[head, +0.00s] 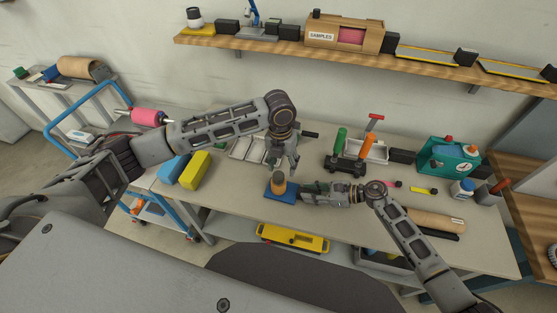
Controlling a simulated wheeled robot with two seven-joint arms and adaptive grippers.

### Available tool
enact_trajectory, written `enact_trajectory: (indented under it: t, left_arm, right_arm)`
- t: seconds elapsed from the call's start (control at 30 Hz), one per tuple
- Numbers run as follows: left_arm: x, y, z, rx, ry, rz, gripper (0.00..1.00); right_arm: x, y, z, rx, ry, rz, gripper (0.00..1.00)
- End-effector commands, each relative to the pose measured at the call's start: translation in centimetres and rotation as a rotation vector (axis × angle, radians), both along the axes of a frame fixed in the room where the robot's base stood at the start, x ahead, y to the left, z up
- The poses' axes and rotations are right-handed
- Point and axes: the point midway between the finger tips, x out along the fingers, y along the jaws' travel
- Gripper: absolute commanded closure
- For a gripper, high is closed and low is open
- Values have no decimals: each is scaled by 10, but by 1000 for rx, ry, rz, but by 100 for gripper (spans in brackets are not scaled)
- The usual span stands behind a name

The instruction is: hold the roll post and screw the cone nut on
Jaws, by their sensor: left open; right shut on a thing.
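A small tan upright piece, which looks like the roll post (278,186), stands on a blue base (272,196) near the middle of the bench. My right gripper (299,190) reaches in from the right, low over the bench, and is shut on the post; its fingertips are hard to make out. My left gripper (282,165) points down, open, just above and behind the post, and appears apart from it. I cannot tell the cone nut from the post's narrower top at this size.
Yellow and blue blocks (195,170) lie left of the post. Grey trays (247,148) stand behind it. A black holder with green and orange handles (347,163) and a teal device (447,156) stand right. A pink roll (149,117) is far left.

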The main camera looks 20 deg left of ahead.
Motion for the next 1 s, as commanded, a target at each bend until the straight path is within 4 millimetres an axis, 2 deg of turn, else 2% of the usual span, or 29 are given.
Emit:
enact_trajectory:
  t: [1.0]
  left_arm:
    - [4,5,10,6,34,808,46]
  right_arm:
    - [0,0,0,0,0,0,100]
